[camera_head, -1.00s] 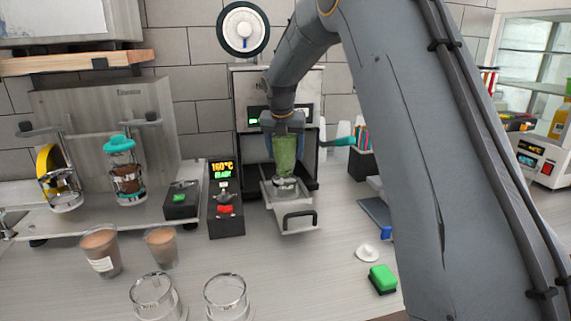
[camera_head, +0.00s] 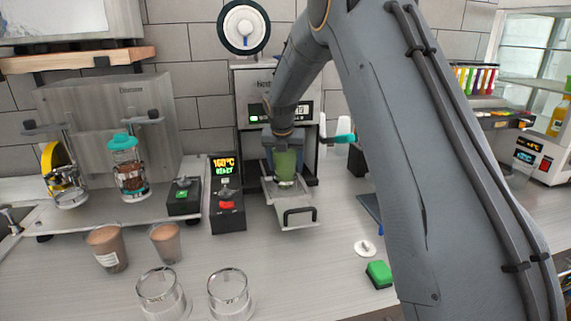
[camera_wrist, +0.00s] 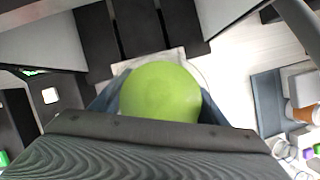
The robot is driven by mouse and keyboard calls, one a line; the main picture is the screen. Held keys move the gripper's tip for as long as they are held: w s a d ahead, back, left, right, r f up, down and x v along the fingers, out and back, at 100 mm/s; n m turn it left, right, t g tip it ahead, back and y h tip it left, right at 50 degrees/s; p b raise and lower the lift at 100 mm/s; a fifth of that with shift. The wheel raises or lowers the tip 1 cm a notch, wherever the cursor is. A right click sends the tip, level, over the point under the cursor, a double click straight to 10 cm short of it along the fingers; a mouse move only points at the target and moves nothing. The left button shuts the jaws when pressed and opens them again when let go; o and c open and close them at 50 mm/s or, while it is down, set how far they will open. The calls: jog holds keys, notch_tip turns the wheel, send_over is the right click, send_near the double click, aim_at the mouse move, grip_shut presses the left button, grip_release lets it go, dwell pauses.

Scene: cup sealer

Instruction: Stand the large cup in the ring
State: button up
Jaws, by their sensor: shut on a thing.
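The large cup (camera_head: 286,168) holds something green and is upright in my gripper (camera_head: 284,155). My gripper is shut on it, with a finger on either side. The cup's lower end is at the ring on the pulled-out drawer (camera_head: 293,213) of the sealer (camera_head: 251,97). The ring is mostly hidden by the cup, and I cannot tell whether the cup bears on it. In the wrist view the cup's round green top (camera_wrist: 160,90) shows between the fingers, over the pale drawer plate.
A control box (camera_head: 227,205) with a lit display stands left of the drawer. Two brown-filled cups (camera_head: 107,247) (camera_head: 165,242) and two empty glass holders (camera_head: 162,293) (camera_head: 230,293) stand at the front left. A white disc (camera_head: 365,248) and a green block (camera_head: 379,273) lie to the right.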

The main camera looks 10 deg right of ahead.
jog(key=shift+f, duration=0.1)
jog(key=o, duration=1.5)
jog(key=shift+o, duration=0.2)
jog(key=shift+r, duration=0.4)
jog(key=b+v, duration=0.4)
jog(key=v, duration=0.7)
jog(key=shift+s+a+r, duration=0.1)
jog(key=shift+s+r, duration=0.15)
jog(key=shift+r, duration=0.1)
